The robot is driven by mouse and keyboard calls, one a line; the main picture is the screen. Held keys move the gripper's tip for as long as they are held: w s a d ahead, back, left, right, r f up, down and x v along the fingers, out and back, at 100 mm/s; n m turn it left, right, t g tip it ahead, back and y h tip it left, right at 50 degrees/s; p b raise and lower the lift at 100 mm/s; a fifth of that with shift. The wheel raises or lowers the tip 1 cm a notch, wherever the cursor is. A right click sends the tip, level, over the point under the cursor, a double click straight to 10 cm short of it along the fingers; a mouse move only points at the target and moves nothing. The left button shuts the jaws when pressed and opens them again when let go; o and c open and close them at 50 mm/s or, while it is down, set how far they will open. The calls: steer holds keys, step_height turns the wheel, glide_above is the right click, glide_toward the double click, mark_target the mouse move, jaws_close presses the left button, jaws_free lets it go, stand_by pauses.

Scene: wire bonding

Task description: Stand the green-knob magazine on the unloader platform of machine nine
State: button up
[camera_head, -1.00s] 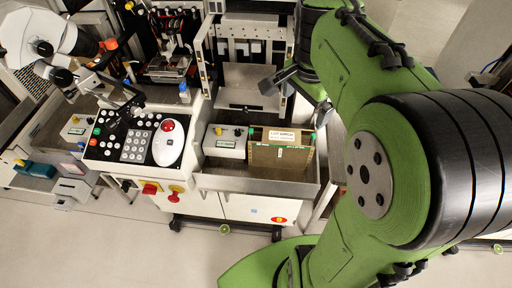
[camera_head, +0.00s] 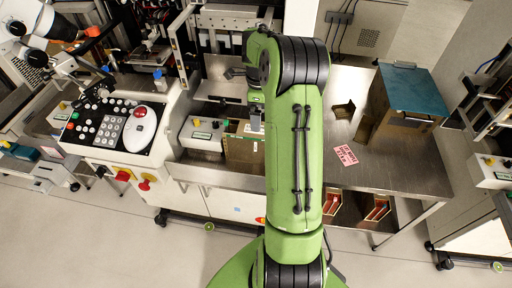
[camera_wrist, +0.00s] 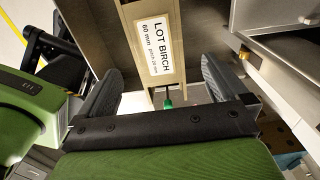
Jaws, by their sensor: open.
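The green-knob magazine (camera_head: 240,153) is a brown box standing upright in the metal tray at the machine's front, right of the small grey button box. My arm hides its right part in the head view. In the wrist view its end carries a white "LOT BIRCH" label (camera_wrist: 157,45), with a green knob (camera_wrist: 168,103) below it. My gripper (camera_wrist: 163,70) is open, its dark fingers to either side of the labelled end with gaps visible. I cannot tell how deep the fingers reach. No machine number is readable.
The control panel (camera_head: 112,128) and button box (camera_head: 203,134) lie left of the magazine. Right of my arm is a steel table (camera_head: 400,165) with a blue-topped box (camera_head: 412,92), brown pieces and a red-printed card (camera_head: 346,155). Red-edged items (camera_head: 376,208) sit below it. Another machine stands far right.

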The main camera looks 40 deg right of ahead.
mark_target(257, 143)
steer(key=f, duration=0.2)
steer(key=f+b, duration=0.1)
steer(key=f, duration=0.2)
steer(key=f+b, duration=0.1)
steer(key=f, duration=0.1)
steer(key=shift+a+f, duration=0.25)
steer(key=shift+f, duration=0.05)
steer(key=shift+r, duration=0.15)
jaws_close()
